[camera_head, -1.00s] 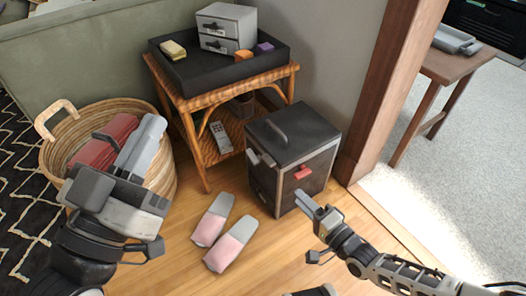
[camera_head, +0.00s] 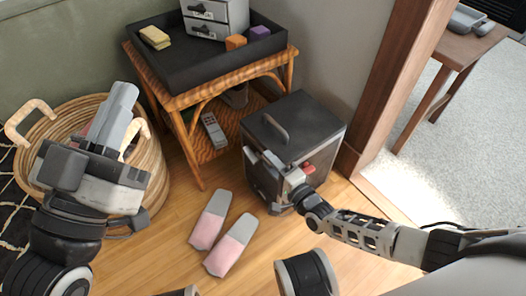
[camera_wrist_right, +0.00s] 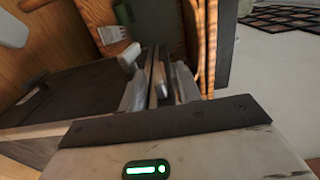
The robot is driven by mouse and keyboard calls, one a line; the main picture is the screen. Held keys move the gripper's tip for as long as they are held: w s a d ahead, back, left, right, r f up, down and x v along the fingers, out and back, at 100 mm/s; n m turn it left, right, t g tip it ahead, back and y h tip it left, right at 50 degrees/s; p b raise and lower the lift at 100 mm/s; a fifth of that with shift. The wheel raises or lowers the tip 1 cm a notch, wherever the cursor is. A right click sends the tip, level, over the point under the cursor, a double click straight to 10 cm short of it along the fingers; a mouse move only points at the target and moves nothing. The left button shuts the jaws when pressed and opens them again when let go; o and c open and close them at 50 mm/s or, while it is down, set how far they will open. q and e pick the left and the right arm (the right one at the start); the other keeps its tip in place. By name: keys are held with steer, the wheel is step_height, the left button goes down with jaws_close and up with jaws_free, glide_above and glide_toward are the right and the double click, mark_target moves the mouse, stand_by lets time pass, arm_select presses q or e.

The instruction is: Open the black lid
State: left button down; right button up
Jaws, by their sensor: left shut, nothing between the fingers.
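The black lid (camera_head: 292,128) lies closed on top of a dark box (camera_head: 312,178), with a curved handle (camera_head: 275,128) standing up from it. A red tag (camera_head: 309,169) shows on the box's front. My right gripper (camera_head: 280,168) is at the box's front side, just below the lid's edge; its fingers overlap the box there. In the right wrist view its fingers (camera_wrist_right: 160,85) look apart, with a dark edge between them; whether they touch the box is unclear. My left gripper (camera_head: 122,95) is shut and empty over the wicker basket, far from the lid.
The wicker basket (camera_head: 152,165) stands at the left. A wicker table (camera_head: 180,95) with a black tray (camera_head: 205,55) and drawer unit (camera_head: 215,18) stands behind. Pink-grey slippers (camera_head: 228,245) lie on the floor in front. A wooden door frame (camera_head: 385,85) is close on the box's right.

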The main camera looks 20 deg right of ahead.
arm_select(q)
steer(key=shift+w, duration=0.4)
arm_select(e)
steer(key=shift+x, duration=0.75)
arm_select(q)
steer(key=shift+r, duration=0.1)
arm_select(e)
jaws_close()
arm_select(q)
steer(key=shift+r, duration=0.1)
arm_select(e)
steer(key=shift+r, duration=0.1)
